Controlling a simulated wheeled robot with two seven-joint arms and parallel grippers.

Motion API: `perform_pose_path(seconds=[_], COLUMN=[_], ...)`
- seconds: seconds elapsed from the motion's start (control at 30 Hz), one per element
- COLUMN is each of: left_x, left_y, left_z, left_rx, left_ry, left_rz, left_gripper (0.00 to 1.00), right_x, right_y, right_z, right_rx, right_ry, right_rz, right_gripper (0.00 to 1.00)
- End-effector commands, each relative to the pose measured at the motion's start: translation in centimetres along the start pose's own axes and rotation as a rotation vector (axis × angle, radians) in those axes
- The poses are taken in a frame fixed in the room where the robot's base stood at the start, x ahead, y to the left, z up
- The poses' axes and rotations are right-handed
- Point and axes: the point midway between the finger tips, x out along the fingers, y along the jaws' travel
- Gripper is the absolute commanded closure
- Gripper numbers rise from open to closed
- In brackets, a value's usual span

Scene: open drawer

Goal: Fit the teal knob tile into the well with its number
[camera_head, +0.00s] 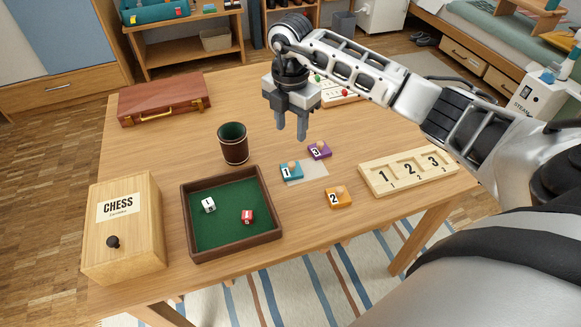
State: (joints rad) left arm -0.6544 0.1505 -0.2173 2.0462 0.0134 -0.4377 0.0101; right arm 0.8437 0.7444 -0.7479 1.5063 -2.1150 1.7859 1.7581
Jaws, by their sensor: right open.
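The teal knob tile (291,172) bears the number 1 and has a small wooden knob. It lies on a pale square patch (308,174) in the middle of the table. The wooden board (374,189) with wells marked 1, 2 and 3 lies to the right, and its wells look empty. A purple knob tile (320,151) with a 3 and an orange knob tile (339,197) with a 2 lie near the teal one. My right gripper (291,134) is open and empty, pointing down above the table behind the teal tile. My left gripper is not in view.
A green-lined dice tray (272,213) with two dice, a dark cup (233,144) and a chess box (126,230) stand on the left. A brown case (164,99) lies at the back left. Another pale board (340,95) is partly hidden behind my right arm.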

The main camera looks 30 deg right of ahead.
Motion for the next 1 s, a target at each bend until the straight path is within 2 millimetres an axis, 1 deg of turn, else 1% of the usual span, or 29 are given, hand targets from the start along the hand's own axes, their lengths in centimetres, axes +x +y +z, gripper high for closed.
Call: perform_pose_path(seconds=[0.03, 0.1, 0.23, 0.3, 0.47, 0.53, 0.7, 0.8, 0.9, 1.0], left_x=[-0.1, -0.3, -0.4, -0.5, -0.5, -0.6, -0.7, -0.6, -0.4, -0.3], left_y=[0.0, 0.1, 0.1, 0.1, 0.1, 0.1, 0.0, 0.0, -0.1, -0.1], left_z=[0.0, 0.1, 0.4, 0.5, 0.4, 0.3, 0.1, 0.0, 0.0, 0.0], left_rx=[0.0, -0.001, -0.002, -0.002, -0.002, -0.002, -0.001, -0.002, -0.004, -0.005], left_ry=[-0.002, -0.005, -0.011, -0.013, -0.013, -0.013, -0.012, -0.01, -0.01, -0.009], left_rz=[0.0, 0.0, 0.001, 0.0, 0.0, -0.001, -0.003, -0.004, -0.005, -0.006], left_gripper=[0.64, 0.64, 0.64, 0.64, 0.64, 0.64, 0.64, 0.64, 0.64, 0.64], right_x=[1.2, 2.7, 4.9, 5.6, 6.5, 7.2, 9.9, 11.0, 11.5, 11.5], right_y=[-0.1, -0.1, 0.0, 0.0, 0.0, -0.1, -0.2, -0.2, -0.2, -0.1], right_z=[-0.1, -0.1, -0.1, -0.2, -0.2, -0.1, -0.1, -0.1, -0.1, -0.1], right_rx=[-0.002, -0.001, -0.003, -0.004, -0.004, -0.004, -0.004, -0.005, -0.005, -0.006], right_ry=[0.003, 0.004, 0.004, 0.005, 0.004, 0.004, 0.005, 0.005, 0.004, 0.003], right_rz=[-0.005, -0.004, -0.001, 0.002, 0.002, 0.0, 0.0, 0.001, 0.003, 0.004], right_gripper=[0.57, 0.57, 0.57, 0.57, 0.57, 0.57, 0.57, 0.57, 0.57, 0.57])
